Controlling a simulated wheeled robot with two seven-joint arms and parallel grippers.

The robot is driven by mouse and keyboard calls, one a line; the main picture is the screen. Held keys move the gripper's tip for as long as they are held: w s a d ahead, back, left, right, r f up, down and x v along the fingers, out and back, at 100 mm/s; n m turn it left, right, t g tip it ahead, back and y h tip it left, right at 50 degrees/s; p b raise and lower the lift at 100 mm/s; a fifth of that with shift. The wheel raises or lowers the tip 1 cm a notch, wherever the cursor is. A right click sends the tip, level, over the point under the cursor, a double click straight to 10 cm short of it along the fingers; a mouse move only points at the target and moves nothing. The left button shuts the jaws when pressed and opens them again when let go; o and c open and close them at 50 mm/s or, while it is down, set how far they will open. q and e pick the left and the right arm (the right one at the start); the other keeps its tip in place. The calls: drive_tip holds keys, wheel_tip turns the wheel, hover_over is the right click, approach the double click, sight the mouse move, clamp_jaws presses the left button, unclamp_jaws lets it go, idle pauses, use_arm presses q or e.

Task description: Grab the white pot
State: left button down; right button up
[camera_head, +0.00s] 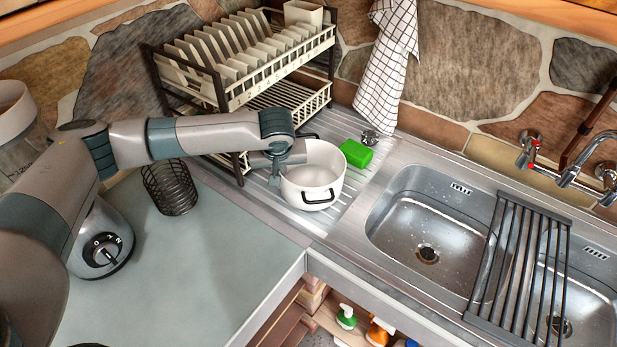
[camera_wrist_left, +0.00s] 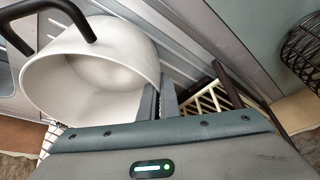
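The white pot (camera_head: 316,176) stands upright on the steel drainboard, with a black handle on its near side. My left gripper (camera_head: 280,172) is at the pot's left rim in the head view. In the left wrist view, the pot (camera_wrist_left: 90,65) fills the left part. There the left gripper's fingers (camera_wrist_left: 158,100) are close together, one inside the pot and one outside, with the pot's wall between them. The pot's base is hidden in the wrist view. My right gripper is not in view.
A dish rack (camera_head: 245,60) with plates stands behind the pot. A green sponge (camera_head: 356,153) lies just right of it. The sink (camera_head: 428,220) with a roll-up rack (camera_head: 520,255) is further right. A black wire basket (camera_head: 170,187) stands on the counter at left.

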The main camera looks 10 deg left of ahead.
use_arm(q)
drive_tip(key=shift+s+a, duration=0.1)
drive_tip(key=shift+a, duration=0.05)
drive_tip(key=shift+r+b, duration=0.45)
drive_tip(key=shift+w+r+b, duration=0.2)
drive_tip(key=shift+r+b, duration=0.45)
drive_tip(key=shift+r, duration=0.5)
drive_tip(key=s+d+r+b, duration=0.1)
drive_tip(key=d+r+b, duration=0.3)
drive_tip(key=d+r, duration=0.3)
drive_tip(key=shift+s+d+r, duration=0.3)
drive_tip(key=shift+d+r, duration=0.05)
drive_tip(key=shift+d, duration=2.05)
drive_tip(key=shift+s+f, duration=0.1)
drive_tip(key=shift+f, duration=0.05)
